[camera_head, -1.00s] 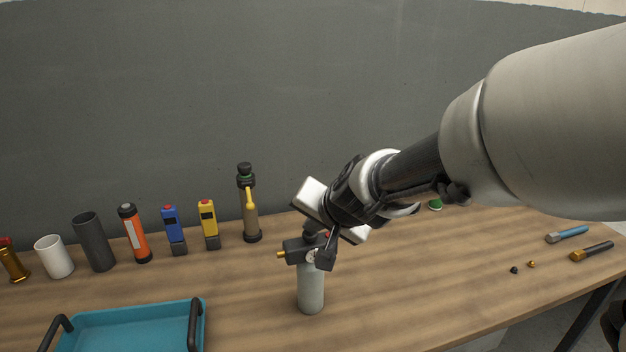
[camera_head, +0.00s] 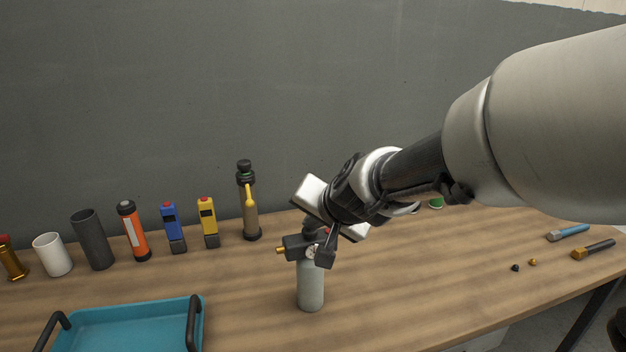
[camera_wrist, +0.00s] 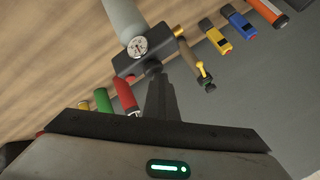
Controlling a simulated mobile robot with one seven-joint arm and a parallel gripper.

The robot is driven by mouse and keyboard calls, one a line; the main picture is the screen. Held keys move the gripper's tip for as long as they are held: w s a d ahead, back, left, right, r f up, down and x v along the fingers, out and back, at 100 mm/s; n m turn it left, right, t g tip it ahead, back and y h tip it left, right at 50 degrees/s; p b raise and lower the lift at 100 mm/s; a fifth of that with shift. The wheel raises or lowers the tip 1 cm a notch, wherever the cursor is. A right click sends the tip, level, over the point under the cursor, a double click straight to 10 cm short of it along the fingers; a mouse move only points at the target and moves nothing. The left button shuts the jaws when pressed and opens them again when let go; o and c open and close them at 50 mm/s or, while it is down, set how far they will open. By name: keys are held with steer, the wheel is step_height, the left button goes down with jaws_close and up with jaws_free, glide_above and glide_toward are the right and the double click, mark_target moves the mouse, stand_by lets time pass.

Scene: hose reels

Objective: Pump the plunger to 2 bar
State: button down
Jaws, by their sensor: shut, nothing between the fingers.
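The pump is an upright grey bottle (camera_head: 311,290) with a black head block, a brass nozzle (camera_head: 281,250) and a round white dial gauge (camera_head: 313,252). The gauge (camera_wrist: 139,46) faces the wrist camera, but its reading is too small to tell. My gripper (camera_head: 322,236) is above the pump head, its fingers partly hidden by the wrist. In the wrist view its dark fingers (camera_wrist: 156,76) are together and empty, with tips at a small dark knob on the head block. I cannot tell whether they touch it; the plunger's height is hidden.
A teal tray (camera_head: 128,308) with black handles is at front left. A back row holds a tan bottle (camera_head: 249,212), yellow and blue devices, an orange cylinder (camera_head: 133,230) and cups. Tools lie far right.

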steer(key=shift+s+f+g, duration=0.15)
steer(key=shift+s+f, duration=0.1)
steer(key=shift+f, duration=0.3)
steer(key=shift+s+f+g, duration=0.15)
steer(key=shift+s+f, duration=0.1)
steer(key=shift+f, duration=0.25)
steer(key=r+p, duration=0.3)
steer(key=r, duration=0.1)
steer(key=r+p, duration=0.2)
steer(key=shift+w+r+p, duration=0.25)
steer(key=shift+p, duration=0.1)
steer(key=shift+r, duration=0.1)
steer(key=s+d+r+n+g+h+p, duration=0.1)
steer(key=s+d+r+n+p, duration=0.1)
steer(key=s+d, duration=0.5)
steer(key=s+d+r+n+g+h+p, duration=0.1)
steer(key=s+d+r, duration=0.6)
steer(key=s, duration=0.7)
steer(key=n+h+p, duration=0.1)
steer(key=p, duration=0.1)
steer(key=shift+s+r+n+g+p, duration=0.2)
steer(key=shift+n+g+p, duration=0.1)
steer(key=shift+g+p, duration=0.1)
